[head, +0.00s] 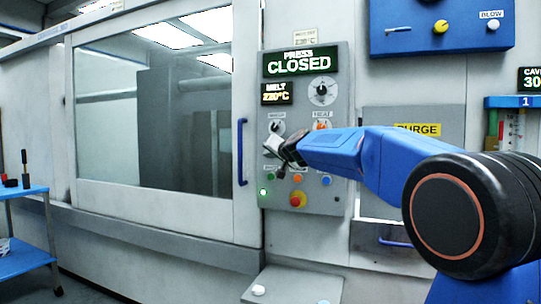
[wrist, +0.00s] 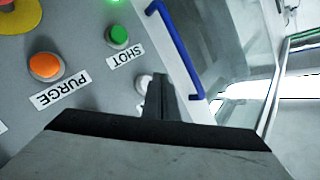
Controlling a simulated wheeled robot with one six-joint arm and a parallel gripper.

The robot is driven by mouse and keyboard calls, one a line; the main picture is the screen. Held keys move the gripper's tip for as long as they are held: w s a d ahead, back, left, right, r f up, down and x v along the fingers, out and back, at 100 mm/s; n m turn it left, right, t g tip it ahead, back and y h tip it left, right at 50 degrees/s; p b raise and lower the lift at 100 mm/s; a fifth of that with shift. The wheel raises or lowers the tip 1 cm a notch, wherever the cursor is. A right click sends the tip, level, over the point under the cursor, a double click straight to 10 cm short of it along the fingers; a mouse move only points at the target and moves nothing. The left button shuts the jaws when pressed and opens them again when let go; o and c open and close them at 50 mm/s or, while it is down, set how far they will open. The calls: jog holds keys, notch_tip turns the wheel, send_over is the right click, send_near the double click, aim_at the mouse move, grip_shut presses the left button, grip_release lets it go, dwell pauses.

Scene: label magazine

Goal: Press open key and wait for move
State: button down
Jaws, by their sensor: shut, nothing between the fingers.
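The control panel (head: 342,100) is on the press front, right of the big window, and its display (head: 300,62) reads "PRESS CLOSED". My gripper (head: 273,148) is shut and empty in front of the panel's left side. In the wrist view my gripper's fingertips (wrist: 160,82) overlap a pale button (wrist: 143,83), whose label is mostly hidden, so I cannot read it. I cannot tell whether the fingers touch that button. No key labelled open can be read. The press door (head: 155,110) stands closed.
Near my fingers are a green SHOT button (wrist: 118,36), an orange PURGE button (wrist: 45,66) and a red-and-yellow knob (head: 298,199). The door's blue handle (head: 241,152) stands out left of the panel. A blue cart (head: 22,262) is at far left.

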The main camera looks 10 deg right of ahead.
jog(key=shift+w+d, duration=0.1)
jog(key=shift+w+d, duration=0.2)
jog(key=shift+w, duration=0.05)
